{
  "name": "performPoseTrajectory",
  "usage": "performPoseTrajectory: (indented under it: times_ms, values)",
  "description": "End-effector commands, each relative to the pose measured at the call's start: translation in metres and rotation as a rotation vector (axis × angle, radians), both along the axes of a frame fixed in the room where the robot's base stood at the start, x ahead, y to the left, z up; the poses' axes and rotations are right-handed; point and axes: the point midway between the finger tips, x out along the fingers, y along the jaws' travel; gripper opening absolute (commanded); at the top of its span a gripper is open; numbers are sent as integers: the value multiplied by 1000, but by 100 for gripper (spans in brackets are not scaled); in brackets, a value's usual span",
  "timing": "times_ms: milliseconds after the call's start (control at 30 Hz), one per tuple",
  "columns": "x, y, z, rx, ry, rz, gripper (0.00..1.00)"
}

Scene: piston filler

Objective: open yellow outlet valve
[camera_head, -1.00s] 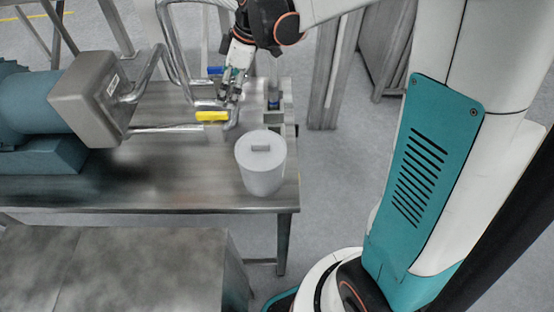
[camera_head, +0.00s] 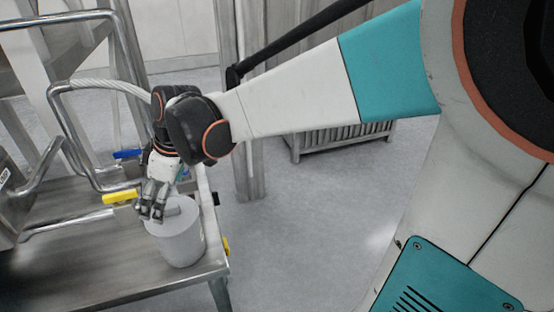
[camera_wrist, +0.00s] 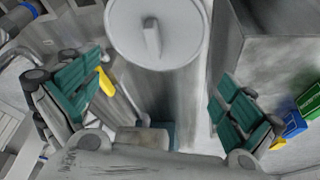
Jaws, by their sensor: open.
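The yellow valve handle (camera_head: 120,197) lies flat on the metal pipework above the steel table in the head view. A yellow piece, probably this handle, shows partly behind the left finger in the wrist view (camera_wrist: 105,82). My gripper (camera_head: 151,213) points down just right of the handle, apart from it, and overlaps the white container's rim in the picture. In the wrist view my gripper (camera_wrist: 160,95) has its fingers wide apart with nothing between the pads. The valve body is mostly hidden.
A white lidded container (camera_head: 178,240) stands near the table's right end; its lid with a raised grip (camera_wrist: 152,38) is close ahead in the wrist view. A blue handle (camera_head: 127,154) sits behind the yellow one. The steel table (camera_head: 75,260) is clear in front. Metal pipes (camera_head: 75,214) run left.

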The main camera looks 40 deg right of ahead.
Motion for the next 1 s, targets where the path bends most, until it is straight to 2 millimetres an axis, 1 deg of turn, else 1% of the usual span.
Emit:
performPoseTrajectory:
  times_ms: [33,300,533,867,1000]
  values:
    - [-9,-2,-7,-2,-5,-23,100]
    - [-33,-9,-18,-1,-23,-143,100]
    - [-41,-12,-21,2,-32,-189,100]
    - [-42,-12,-20,1,-32,-193,100]
    - [-50,-14,-28,3,-38,-224,100]
